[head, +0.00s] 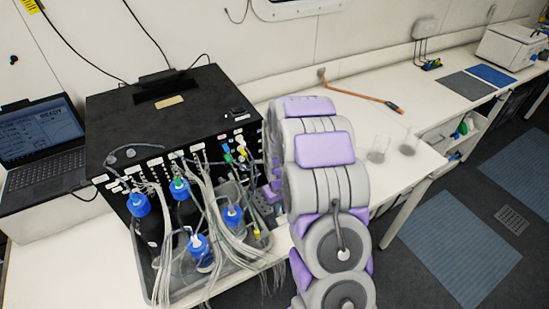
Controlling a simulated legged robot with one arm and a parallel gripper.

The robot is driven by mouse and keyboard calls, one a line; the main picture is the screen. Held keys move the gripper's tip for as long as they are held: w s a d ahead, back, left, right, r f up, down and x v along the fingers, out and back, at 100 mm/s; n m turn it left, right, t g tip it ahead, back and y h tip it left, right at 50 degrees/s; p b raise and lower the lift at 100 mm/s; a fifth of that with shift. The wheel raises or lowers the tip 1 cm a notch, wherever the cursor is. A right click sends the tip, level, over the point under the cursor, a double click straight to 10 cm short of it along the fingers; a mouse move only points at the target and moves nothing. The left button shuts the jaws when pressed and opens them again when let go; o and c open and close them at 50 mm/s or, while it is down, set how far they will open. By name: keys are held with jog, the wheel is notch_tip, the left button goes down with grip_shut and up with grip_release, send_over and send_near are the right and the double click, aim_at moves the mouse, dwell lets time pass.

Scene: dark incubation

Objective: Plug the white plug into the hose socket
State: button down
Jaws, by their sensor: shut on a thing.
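My arm rises from the bottom and bends toward the black box (165,105). Only part of my gripper (270,192) shows, beside the box's right front corner and mostly hidden behind my arm. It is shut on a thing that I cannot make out. The box's front carries a row of small labelled sockets, several with pale hoses (215,215) in them. Green and yellow connectors (241,152) sit near its right end. I cannot single out the white plug or the hose socket at this size.
A grey tray (143,262) below the box holds several blue-capped bottles (199,246) and tangled hoses. A laptop (42,140) stands left.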

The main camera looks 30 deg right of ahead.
jog(key=shift+f, duration=0.15)
jog(key=c, duration=1.1)
grip_release()
jog(key=shift+o, duration=0.2)
notch_tip(320, 180, up, 16)
jog(key=p, duration=0.1)
jog(key=s+a+r+b, duration=0.1)
jog(key=s+a+r, duration=0.2)
jog(key=s+a, duration=0.3)
jog(key=s+a+r+b, duration=0.2)
jog(key=s+a+r, duration=0.15)
jog(key=s, duration=0.35)
jog(key=s+a+g+b, duration=0.1)
jog(key=s+a, duration=0.3)
jog(key=s, duration=1.4)
jog(key=shift+s+a+g+b, duration=0.2)
jog(key=shift+s+g+b, duration=0.15)
jog(key=shift+b, duration=0.25)
